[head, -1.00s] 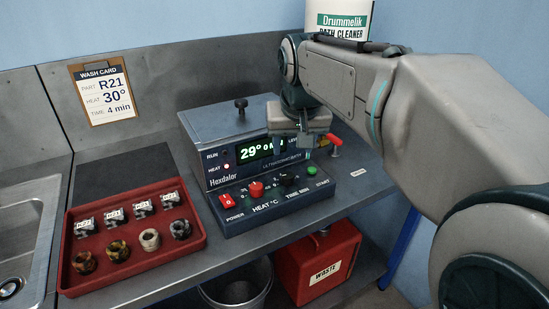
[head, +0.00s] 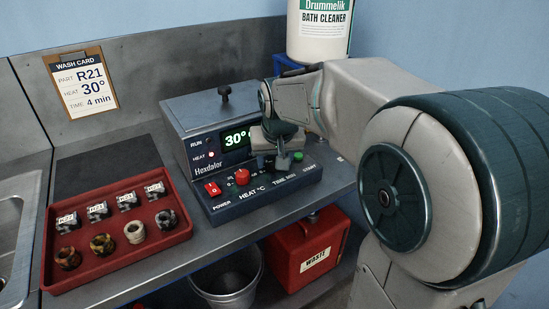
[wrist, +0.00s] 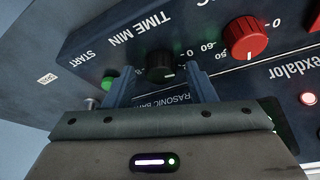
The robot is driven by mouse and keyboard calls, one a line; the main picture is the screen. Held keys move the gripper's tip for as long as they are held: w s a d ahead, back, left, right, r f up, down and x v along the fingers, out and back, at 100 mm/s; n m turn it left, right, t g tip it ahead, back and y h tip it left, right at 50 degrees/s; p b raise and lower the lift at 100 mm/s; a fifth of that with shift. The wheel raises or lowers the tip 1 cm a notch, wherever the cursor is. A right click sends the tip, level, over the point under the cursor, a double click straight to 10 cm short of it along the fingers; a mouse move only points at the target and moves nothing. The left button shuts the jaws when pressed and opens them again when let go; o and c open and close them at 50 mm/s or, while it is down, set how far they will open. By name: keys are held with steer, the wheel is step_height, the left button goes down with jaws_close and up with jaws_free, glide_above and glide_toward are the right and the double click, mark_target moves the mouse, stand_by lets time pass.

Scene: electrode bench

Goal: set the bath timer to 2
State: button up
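The bath timer is the black TIME MIN knob (wrist: 160,67) on the front panel of the ultrasonic bath (head: 186,126). In the head view my gripper (head: 284,162) hides most of it. In the wrist view my gripper (wrist: 161,74) is open, with one finger on either side of the knob and small gaps visible. I cannot tell how deep the fingers reach around it. The green display (head: 236,139) reads 30°; my arm covers the time part. The wash card (head: 80,82) on the wall reads R21, 30°, 4 min.
Beside the timer are the red heat knob (wrist: 246,38), the green START button (head: 298,156) and the red power switch (head: 212,188). A red tray (head: 120,262) of labelled blocks and rings stands left. A bath cleaner tub (head: 320,35) stands behind. A waste can (head: 305,250) is below.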

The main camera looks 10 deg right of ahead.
steer(key=c, duration=0.9)
steer(key=shift+m, duration=0.3)
steer(key=m+h+b, duration=0.1)
steer(key=m, duration=0.2)
steer(key=shift+a+m+h, duration=0.15)
steer(key=shift+m+h, duration=0.15)
steer(key=shift+w+m+g+h+b, duration=0.1)
steer(key=shift+m+g+h+b, duration=0.5)
steer(key=shift+m, duration=1.3)
steer(key=o, duration=0.9)
steer(key=shift+o, duration=0.2)
steer(key=shift+r, duration=0.15)
